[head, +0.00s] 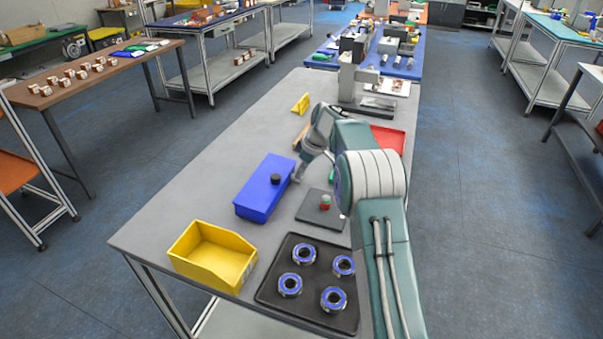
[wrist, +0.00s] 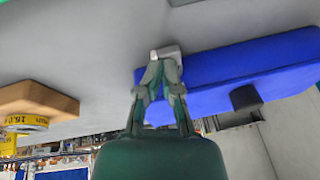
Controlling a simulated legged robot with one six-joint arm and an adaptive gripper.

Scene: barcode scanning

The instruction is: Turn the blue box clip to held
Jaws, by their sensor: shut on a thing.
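The blue box (head: 255,197) lies on the grey table left of my arm, with a black knob (head: 275,179) on top. In the wrist view the blue box (wrist: 225,72) is at the right, its knob (wrist: 245,97) pointing down in the picture. A small light grey clip (wrist: 167,51) sits at the box's near end. My gripper (wrist: 163,66) is shut on this clip, its two fingers close together. In the head view my gripper (head: 298,175) is at the right end of the box, and the clip cannot be made out there.
A yellow bin (head: 213,255) and a black tray (head: 278,306) with several blue-ringed parts stand in front. A dark pad (head: 320,212) with a red-green knob is right of the box. A red tray (head: 388,140) is behind my arm. A wooden block (wrist: 40,102) lies left in the wrist view.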

